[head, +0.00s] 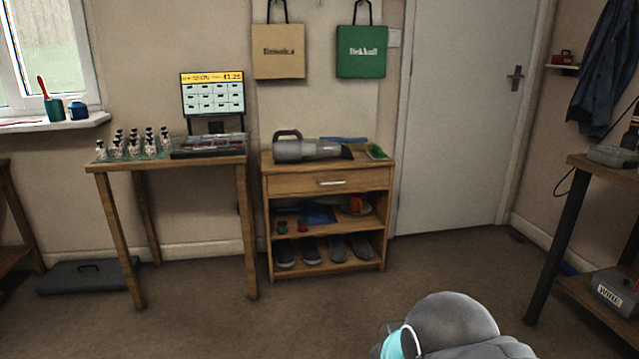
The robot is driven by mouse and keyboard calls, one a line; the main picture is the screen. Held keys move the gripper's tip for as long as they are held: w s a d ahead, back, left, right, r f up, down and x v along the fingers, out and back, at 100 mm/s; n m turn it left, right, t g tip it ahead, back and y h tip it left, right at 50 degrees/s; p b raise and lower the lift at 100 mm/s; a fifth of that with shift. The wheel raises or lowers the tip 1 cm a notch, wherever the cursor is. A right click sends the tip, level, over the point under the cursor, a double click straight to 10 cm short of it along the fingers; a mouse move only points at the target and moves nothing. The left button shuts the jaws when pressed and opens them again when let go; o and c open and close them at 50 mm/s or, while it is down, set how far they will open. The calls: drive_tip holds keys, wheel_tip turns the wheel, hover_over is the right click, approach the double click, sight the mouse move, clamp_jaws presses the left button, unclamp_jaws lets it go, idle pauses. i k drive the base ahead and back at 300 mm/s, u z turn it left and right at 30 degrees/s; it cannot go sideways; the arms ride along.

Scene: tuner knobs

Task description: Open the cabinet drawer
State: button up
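A wooden cabinet (327,203) stands against the back wall in the head view. Its single drawer (295,186) is at the top, with a pale bar handle (331,183) across the middle of its front. The drawer front looks flush with the cabinet, so it appears shut. Below it are open shelves. Part of my arm shows at the bottom right, well apart from the cabinet. My gripper's fingers are not in view.
A grey handheld vacuum (308,151) lies on the cabinet top. A wooden table (168,163) with small bottles and a screen stands left of it. A dark-legged workbench (548,240) is at the right. The carpet (230,325) before the cabinet is clear.

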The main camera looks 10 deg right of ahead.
sight(374, 177)
drive_tip(key=z, duration=0.35)
drive_tip(key=i, duration=0.7)
drive_tip(key=z, duration=0.4)
drive_tip(key=i, duration=0.95)
drive_tip(key=u, duration=0.2)
